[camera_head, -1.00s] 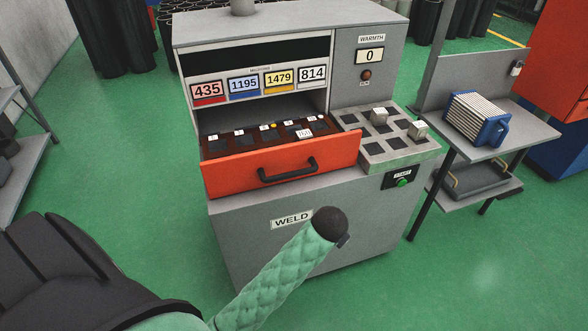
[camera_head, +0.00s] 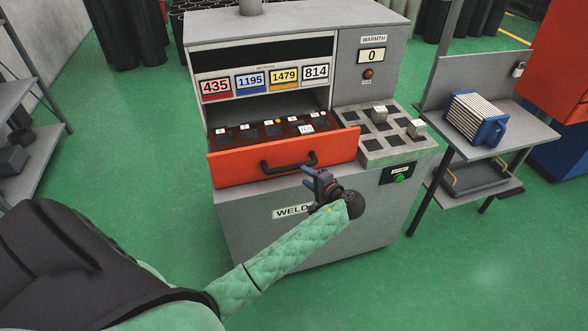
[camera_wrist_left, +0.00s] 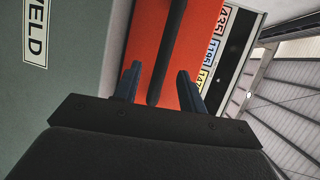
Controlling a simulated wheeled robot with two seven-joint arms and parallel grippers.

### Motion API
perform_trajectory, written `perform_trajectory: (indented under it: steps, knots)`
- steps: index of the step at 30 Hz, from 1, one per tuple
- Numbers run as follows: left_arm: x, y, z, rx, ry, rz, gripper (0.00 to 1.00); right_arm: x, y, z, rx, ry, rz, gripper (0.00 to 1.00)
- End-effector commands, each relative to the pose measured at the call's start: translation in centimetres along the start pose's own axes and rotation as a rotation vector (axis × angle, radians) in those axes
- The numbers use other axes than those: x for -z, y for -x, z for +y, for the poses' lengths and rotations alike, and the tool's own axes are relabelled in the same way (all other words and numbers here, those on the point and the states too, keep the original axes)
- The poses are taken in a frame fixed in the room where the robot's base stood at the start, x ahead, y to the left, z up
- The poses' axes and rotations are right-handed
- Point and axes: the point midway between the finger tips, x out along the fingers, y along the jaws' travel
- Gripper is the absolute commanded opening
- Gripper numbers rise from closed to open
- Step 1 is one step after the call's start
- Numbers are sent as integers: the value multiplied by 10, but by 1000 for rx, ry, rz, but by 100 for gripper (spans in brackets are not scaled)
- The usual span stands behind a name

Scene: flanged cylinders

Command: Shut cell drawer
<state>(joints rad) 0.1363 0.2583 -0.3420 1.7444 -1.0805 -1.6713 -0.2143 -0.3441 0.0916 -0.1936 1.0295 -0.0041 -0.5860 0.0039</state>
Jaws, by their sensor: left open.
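The cell drawer (camera_head: 234,166) has an orange-red front and a black bar handle (camera_head: 288,163), and it stands pulled out from the grey weld machine (camera_head: 300,225). Its dark inside shows several slots with small tags. My left gripper (camera_head: 312,180) is open and empty, just in front of and below the handle's right part. In the left wrist view the handle (camera_wrist_left: 168,50) runs up between the two blue fingers (camera_wrist_left: 158,82), with the orange front (camera_wrist_left: 150,25) behind. I cannot tell whether the fingers touch the handle. My right gripper is not in view.
A grey pad tray (camera_head: 372,155) with small blocks juts out right of the drawer. A green start button (camera_head: 398,178) sits below it. A side table (camera_head: 500,135) on the right holds a blue ribbed box (camera_head: 478,120). A grey shelf (camera_head: 30,160) stands at the left.

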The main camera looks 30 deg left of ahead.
Motion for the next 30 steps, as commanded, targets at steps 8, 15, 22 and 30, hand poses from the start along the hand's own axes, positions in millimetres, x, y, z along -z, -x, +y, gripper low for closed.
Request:
perform_trajectory:
  steps: [8, 15, 22, 30]
  knots:
    - [-3, -1, -6, 25, -49, -17, 41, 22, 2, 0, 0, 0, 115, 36]
    - [-4, -25, -10, 25, -56, -18, 41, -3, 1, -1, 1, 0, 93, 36]
    - [-5, -56, -10, 25, -56, -17, 41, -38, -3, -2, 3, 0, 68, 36]
    - [-5, -76, -7, 22, -55, -16, 41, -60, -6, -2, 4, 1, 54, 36]
